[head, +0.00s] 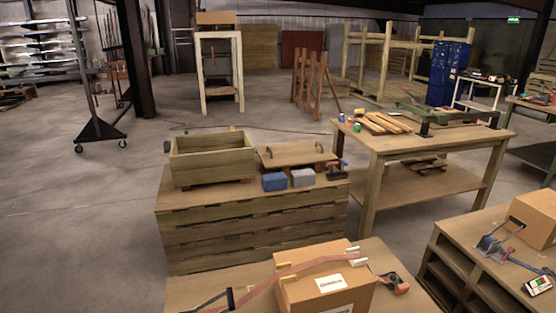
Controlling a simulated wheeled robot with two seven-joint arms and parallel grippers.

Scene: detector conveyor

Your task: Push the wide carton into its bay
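A cardboard carton (318,287) with a white label stands on a wooden surface at the bottom centre. Pale yellow and white corner pieces sit on its upper edges, and a reddish strip lies across its top. A second carton (537,216) stands at the right edge, partly cut off. I cannot tell which of these, if either, is the wide carton. No bay for a carton can be made out. Neither of my grippers is in view.
A red and black hand tool (395,283) lies right of the near carton. Behind are a slatted wooden stand with an open wooden box (213,158), blue (275,181) and grey (303,177) blocks, and a workbench (425,143). Open concrete floor (75,210) lies to the left.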

